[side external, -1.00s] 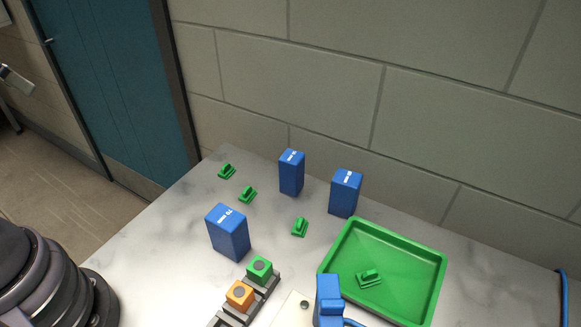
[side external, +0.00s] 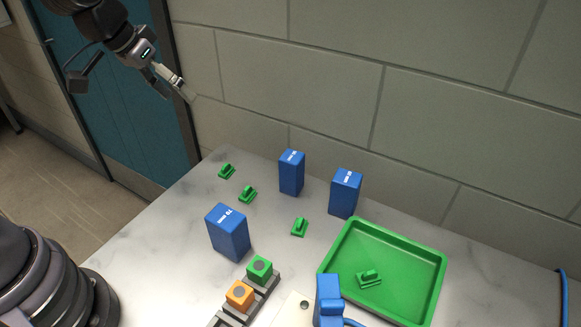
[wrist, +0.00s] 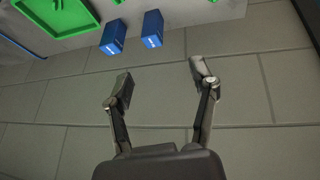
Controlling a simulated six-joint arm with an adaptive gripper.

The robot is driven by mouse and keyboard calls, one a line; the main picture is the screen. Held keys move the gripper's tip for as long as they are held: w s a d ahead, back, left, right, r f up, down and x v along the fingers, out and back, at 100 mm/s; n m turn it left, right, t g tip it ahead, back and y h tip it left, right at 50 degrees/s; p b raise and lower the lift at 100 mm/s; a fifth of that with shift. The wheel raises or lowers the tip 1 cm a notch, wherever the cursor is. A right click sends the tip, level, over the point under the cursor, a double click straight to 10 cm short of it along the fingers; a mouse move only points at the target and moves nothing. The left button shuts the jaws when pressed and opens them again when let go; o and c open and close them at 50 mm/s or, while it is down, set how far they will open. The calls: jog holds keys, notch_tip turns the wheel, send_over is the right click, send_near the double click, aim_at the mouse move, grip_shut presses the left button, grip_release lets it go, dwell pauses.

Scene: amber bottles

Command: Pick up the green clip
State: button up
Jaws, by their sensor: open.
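Several green clips show in the side external view. One clip (side external: 227,171) is at the table's back left corner, and another clip (side external: 247,194) is just in front of it. A third clip (side external: 299,227) is mid-table between the blue boxes. One more clip (side external: 369,279) lies inside the green tray (side external: 437,283). My gripper (side external: 172,84) is high at the upper left, well above and behind the table corner. In the wrist view my gripper (wrist: 160,84) is open and empty, with only wall between its fingers.
Blue boxes stand upright at the back (side external: 291,174), back right (side external: 345,194) and left (side external: 228,233). A rail holds a green block (side external: 259,268) and an orange block (side external: 240,295). A blue device (side external: 328,300) stands by the tray. The wall is close behind the table.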

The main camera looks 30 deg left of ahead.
jog(key=x, duration=1)
jog(key=y, duration=0.2)
send_near(245, 189)
jog(key=shift+n+g, duration=0.4)
jog(key=x, duration=0.4)
jog(key=shift+w+f, duration=0.2)
jog(key=shift+w, duration=0.2)
jog(key=shift+x, duration=2.95)
jog(key=shift+w, duration=0.1)
jog(key=c, duration=0.9)
